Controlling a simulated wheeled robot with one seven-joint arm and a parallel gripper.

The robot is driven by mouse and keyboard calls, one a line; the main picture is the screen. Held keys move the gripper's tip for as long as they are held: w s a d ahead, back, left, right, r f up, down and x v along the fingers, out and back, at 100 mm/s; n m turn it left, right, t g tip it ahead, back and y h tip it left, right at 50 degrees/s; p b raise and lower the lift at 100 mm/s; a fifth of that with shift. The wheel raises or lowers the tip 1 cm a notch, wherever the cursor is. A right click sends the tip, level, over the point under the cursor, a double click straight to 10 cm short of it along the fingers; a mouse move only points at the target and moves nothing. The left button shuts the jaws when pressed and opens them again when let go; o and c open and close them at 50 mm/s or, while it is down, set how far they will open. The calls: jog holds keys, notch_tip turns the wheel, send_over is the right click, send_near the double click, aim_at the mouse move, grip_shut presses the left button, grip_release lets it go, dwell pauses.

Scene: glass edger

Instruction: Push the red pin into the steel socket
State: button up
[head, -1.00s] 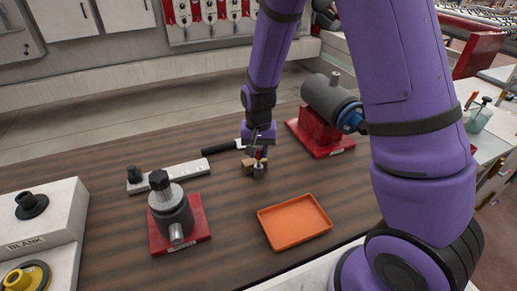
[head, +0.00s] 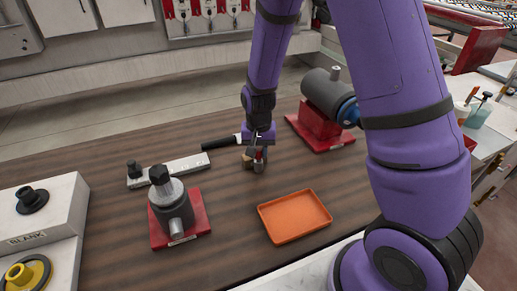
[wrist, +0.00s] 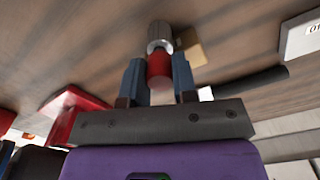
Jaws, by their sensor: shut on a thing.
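The red pin (wrist: 158,66) is between the two fingers of my gripper (wrist: 159,82) in the wrist view. My gripper is shut on it. The steel socket (wrist: 160,36) is straight beyond the pin, in line with it. The pin's far end meets the socket's mouth; how deep it sits inside cannot be told. In the head view, my gripper (head: 258,158) points down over the socket (head: 259,168) on the wooden bench and hides most of the pin.
A tan block (head: 247,161) stands close beside the socket. A black-handled tool (head: 218,143) lies behind it. An orange tray (head: 294,216), a grey cylinder on a red base (head: 174,210) and a red-based machine (head: 318,130) stand around. Bare bench lies in front.

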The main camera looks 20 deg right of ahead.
jog(key=shift+f, duration=0.65)
jog(key=o, duration=1)
notch_tip(320, 180, up, 11)
jog(key=shift+f, duration=0.1)
